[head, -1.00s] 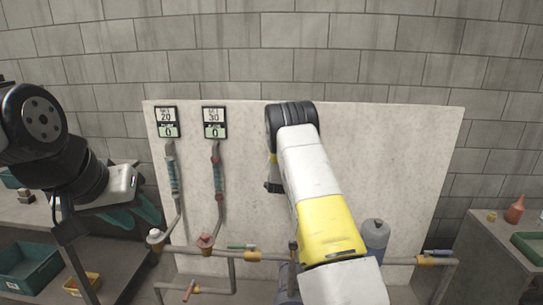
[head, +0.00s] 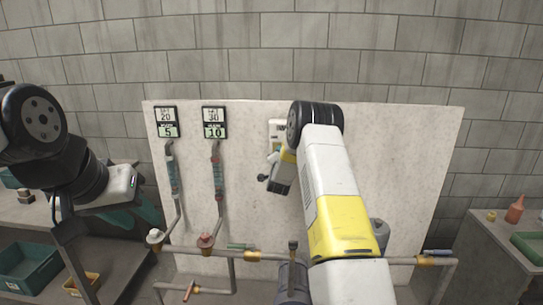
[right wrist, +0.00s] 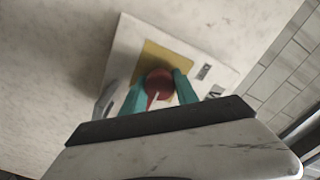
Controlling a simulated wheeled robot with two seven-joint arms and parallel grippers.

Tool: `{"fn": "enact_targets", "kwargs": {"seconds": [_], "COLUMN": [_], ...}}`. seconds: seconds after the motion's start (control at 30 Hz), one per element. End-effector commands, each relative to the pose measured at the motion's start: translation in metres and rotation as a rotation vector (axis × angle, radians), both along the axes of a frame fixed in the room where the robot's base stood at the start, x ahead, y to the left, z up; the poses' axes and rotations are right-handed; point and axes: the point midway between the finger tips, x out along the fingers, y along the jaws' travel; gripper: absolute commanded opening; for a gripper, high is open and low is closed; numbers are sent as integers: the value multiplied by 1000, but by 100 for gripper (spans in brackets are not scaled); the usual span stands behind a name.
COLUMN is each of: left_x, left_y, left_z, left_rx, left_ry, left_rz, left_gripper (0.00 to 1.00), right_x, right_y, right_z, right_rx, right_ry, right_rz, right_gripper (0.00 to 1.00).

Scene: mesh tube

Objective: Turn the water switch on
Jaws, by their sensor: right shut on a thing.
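In the head view the white switch plate (head: 277,128) shows at the panel's upper middle; my right arm hides the knob and fingers. Two displays, left (head: 167,122) and right (head: 214,122), read SET 20 with 5 and SET 30 with 10. My left gripper (head: 137,214) is open and empty at the left.
The pale panel (head: 400,170) carries two hoses with fittings below the displays, and pipes (head: 195,283) run along its bottom. A shelf with a teal bin (head: 30,262) stands left. A table with a red bottle (head: 515,210) stands right. The panel's right part is clear.

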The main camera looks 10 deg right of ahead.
Motion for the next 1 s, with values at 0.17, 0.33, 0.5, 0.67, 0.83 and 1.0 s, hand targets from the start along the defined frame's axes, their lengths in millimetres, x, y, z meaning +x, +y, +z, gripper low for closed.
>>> {"fn": "enact_targets", "kwargs": {"seconds": [0.17, 0.33, 0.5, 0.67, 0.83, 1.0], "left_x": [0, 0, 0, 0, 0, 0], "left_y": [0, 0, 0, 0, 0, 0], "left_z": [0, 0, 0, 0, 0, 0], "left_rx": [0, 0, 0, 0, 0, 0], "left_ry": [0, 0, 0, 0, 0, 0], "left_rz": [0, 0, 0, 0, 0, 0], "left_gripper": [36, 36, 36, 36, 36, 36], "right_x": [0, 0, 0, 0, -5, -29], "right_y": [2, 2, 2, 1, 2, 9], "right_z": [-3, -3, -2, -1, -1, -1], "right_rx": [4, 5, 3, 3, 2, 2], "right_ry": [4, 6, 4, 2, 4, 4], "right_rz": [4, 4, 3, 2, 2, 3], "right_gripper": [0, 37, 57, 57, 57, 57]}}
